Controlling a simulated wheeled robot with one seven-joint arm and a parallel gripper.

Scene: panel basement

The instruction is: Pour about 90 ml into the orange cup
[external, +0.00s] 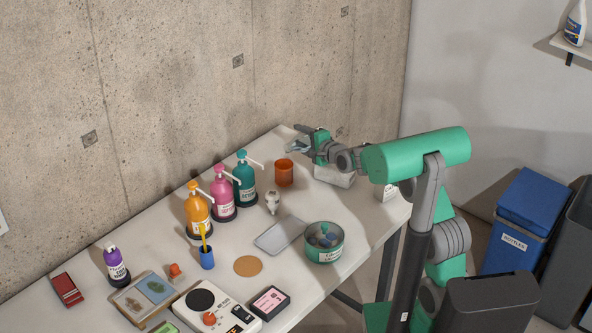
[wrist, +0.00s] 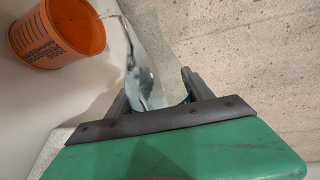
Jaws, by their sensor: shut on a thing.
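The orange cup (external: 284,172) stands upright near the back edge of the table. It also shows at the top left of the wrist view (wrist: 45,40), with dark markings on its side. My gripper (external: 303,138) is beyond the cup, to its upper right. In the wrist view my gripper (wrist: 157,85) is shut on a clear glass vessel (wrist: 146,55), which is tilted with its mouth end towards the cup. A thin pale line runs from the vessel's end to the cup's rim; I cannot tell whether it is liquid or glass edge. The level in the cup is hidden.
Teal (external: 245,180), pink (external: 222,198) and orange (external: 197,213) pump bottles stand left of the cup. A small white figure-like object (external: 272,202), a grey tray (external: 279,236) and a green tin (external: 324,244) are nearer. The concrete wall is close behind my gripper.

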